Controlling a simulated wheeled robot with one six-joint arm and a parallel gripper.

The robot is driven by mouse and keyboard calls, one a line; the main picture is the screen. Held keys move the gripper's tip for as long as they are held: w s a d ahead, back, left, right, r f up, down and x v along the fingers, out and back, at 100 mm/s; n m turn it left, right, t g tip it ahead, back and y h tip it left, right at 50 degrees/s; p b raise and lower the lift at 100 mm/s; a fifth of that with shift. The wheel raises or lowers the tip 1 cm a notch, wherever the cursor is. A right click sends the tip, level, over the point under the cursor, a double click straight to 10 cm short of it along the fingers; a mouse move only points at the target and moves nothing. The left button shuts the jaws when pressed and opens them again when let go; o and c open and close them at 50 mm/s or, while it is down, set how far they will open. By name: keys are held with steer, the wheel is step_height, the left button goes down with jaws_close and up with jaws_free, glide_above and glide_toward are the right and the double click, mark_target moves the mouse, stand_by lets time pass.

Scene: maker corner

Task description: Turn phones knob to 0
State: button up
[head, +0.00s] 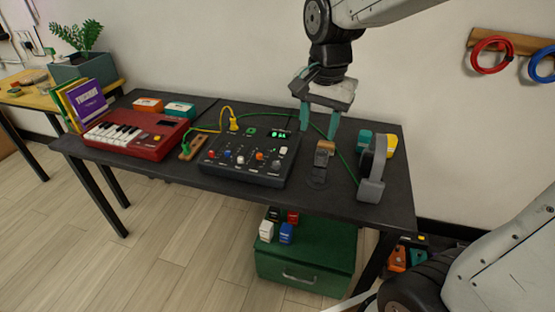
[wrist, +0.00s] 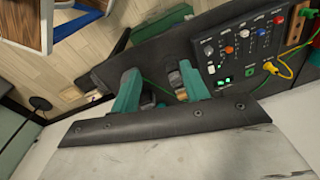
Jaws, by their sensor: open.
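The dark mixer (head: 250,158) lies on the black table, with green lit digits and a row of small coloured knobs. A blue knob (head: 225,155), an orange knob (head: 259,155) and a grey knob (head: 277,163) show on it. The labels are too small to read, so I cannot tell which is the phones knob. The mixer also shows at the upper right of the wrist view (wrist: 240,50). My gripper (head: 319,130) is open and empty, pointing down above the table to the right of the mixer, apart from it. Its two teal fingers also show in the wrist view (wrist: 160,75).
A small brown and grey object (head: 322,153) stands right of the mixer, near my fingers. Grey headphones (head: 372,170) stand further right. A yellow cable (head: 226,112) and a green cable run by the mixer. A red keyboard (head: 137,133) is at the left.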

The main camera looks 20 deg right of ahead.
steer(key=w+f+m, duration=0.4)
steer(key=w+f, duration=0.1)
steer(key=w, duration=0.3)
steer(key=m, duration=0.7)
glide_above(276, 163)
steer(key=shift+g, duration=0.3)
steer(key=f, duration=1.2)
steer(key=shift+s+d+f, duration=0.1)
steer(key=shift+s+f, duration=0.15)
steer(key=shift+f, duration=0.1)
steer(key=shift+m, duration=0.3)
steer(key=f, duration=0.7)
steer(key=shift+w, duration=0.2)
steer(key=shift+f, duration=0.55)
steer(key=c, duration=1)
